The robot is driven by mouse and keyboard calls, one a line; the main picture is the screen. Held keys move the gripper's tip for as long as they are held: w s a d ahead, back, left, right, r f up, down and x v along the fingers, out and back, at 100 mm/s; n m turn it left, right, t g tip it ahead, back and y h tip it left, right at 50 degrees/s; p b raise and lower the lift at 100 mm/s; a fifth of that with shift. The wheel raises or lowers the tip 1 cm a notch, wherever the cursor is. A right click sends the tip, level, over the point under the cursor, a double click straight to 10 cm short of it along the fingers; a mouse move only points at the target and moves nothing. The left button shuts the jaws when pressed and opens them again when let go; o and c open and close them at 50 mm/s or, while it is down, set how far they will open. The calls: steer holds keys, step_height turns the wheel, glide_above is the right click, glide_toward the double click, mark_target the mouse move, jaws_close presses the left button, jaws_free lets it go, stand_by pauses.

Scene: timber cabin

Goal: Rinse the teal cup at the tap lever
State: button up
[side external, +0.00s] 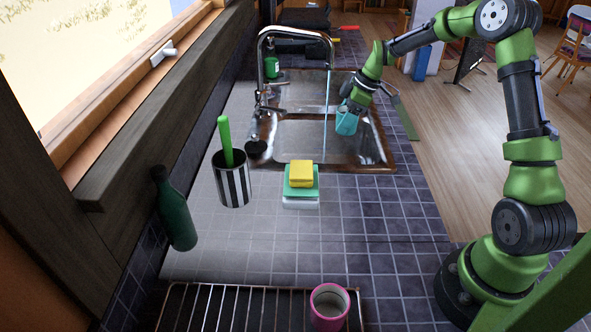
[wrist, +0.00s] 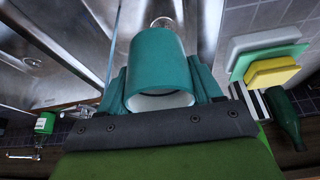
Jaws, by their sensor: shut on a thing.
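The teal cup (side external: 346,122) is held over the right side of the sink, and its white inside shows in the wrist view, where the cup (wrist: 157,62) fills the middle. My gripper (side external: 352,105) is shut on the cup, with a finger on each side of it in the wrist view (wrist: 160,85). The chrome tap (side external: 262,62) arches over the sink from the left, and its lever (side external: 272,110) is at the tap's base. A thin blue stream of water (side external: 327,105) falls from the spout into the sink, left of the cup and apart from it.
The double sink (side external: 300,150) has a wooden rim. Yellow and green sponges (side external: 301,174) lie on the near counter. A striped holder (side external: 231,180) with a green handle, a green bottle (side external: 175,210), a pink cup (side external: 329,305) and a wire rack (side external: 240,308) are also nearby. The right counter is mostly clear.

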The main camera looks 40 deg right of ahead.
steer(key=s+r, duration=0.1)
steer(key=s, duration=0.1)
steer(key=s+a+r, duration=0.1)
steer(key=s+r, duration=0.1)
steer(key=shift+s+a+r, duration=0.1)
steer(key=shift+a+r, duration=0.1)
steer(key=shift+r, duration=0.1)
stand_by(0.6)
